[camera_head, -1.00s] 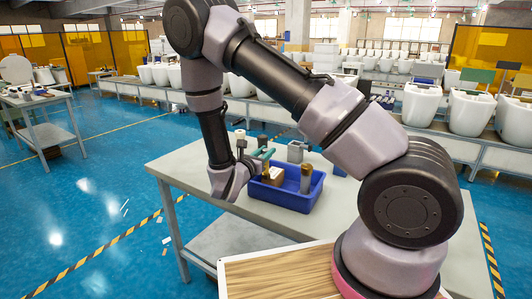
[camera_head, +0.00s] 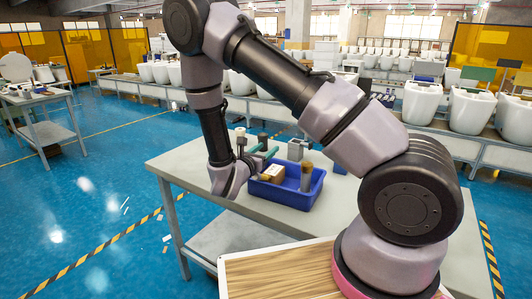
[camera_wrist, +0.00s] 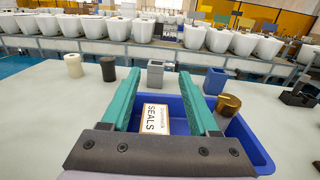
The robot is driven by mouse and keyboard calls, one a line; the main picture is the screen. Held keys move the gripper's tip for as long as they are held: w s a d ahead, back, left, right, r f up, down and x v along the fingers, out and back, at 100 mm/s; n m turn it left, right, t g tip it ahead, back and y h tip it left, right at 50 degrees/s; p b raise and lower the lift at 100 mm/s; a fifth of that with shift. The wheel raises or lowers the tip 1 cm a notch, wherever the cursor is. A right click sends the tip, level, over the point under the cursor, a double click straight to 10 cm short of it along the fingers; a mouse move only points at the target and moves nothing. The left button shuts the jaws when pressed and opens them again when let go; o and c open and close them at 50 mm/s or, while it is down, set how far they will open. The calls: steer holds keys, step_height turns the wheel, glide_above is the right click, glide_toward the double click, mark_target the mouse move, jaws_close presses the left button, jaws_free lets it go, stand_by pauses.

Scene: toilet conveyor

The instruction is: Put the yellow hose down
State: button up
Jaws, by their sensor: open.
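My gripper (camera_wrist: 163,98) is open, with its two teal fingers well apart and nothing held between them. It also shows in the head view (camera_head: 263,153), at the left end of the blue bin (camera_head: 316,188). A shiny golden-yellow piece with a rounded end (camera_wrist: 229,104), which looks like the yellow hose, is at the bin in the wrist view, just right of the right finger and apart from it. Its lower part is hard to make out. A small box labelled SEALS (camera_wrist: 155,119) lies in the bin between and beyond the fingers.
The bin stands on a grey table (camera_head: 190,160). Behind it in the wrist view are a cream roll (camera_wrist: 74,66), a dark cylinder (camera_wrist: 108,69), a grey block (camera_wrist: 155,74) and a blue container (camera_wrist: 215,80). A conveyor with white toilets runs behind.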

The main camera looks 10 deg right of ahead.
steer(key=v, duration=1.2)
steer(key=s+d+r+m+g+y, duration=0.1)
steer(key=s+d+r+m+g, duration=0.3)
steer(key=d+r+m+g, duration=0.35)
steer(key=s+d+r+m+g+y, duration=0.1)
steer(key=s+d+r+m+g, duration=0.4)
steer(key=d+m, duration=0.4)
steer(key=s+a+r+m+t+y, duration=0.1)
steer(key=s+r+m+t+y, duration=0.2)
steer(key=r+m+y, duration=0.2)
steer(key=s+a+r+m+t+y, duration=0.1)
steer(key=s+r+m+t+y, duration=0.2)
steer(key=r+m+y, duration=0.3)
step_height(320, 180, up, 6)
steer(key=m, duration=0.4)
steer(key=shift+s+a+r+m+y, duration=0.15)
steer(key=shift+s+a+m+y, duration=0.05)
steer(key=shift+a+m+y, duration=0.15)
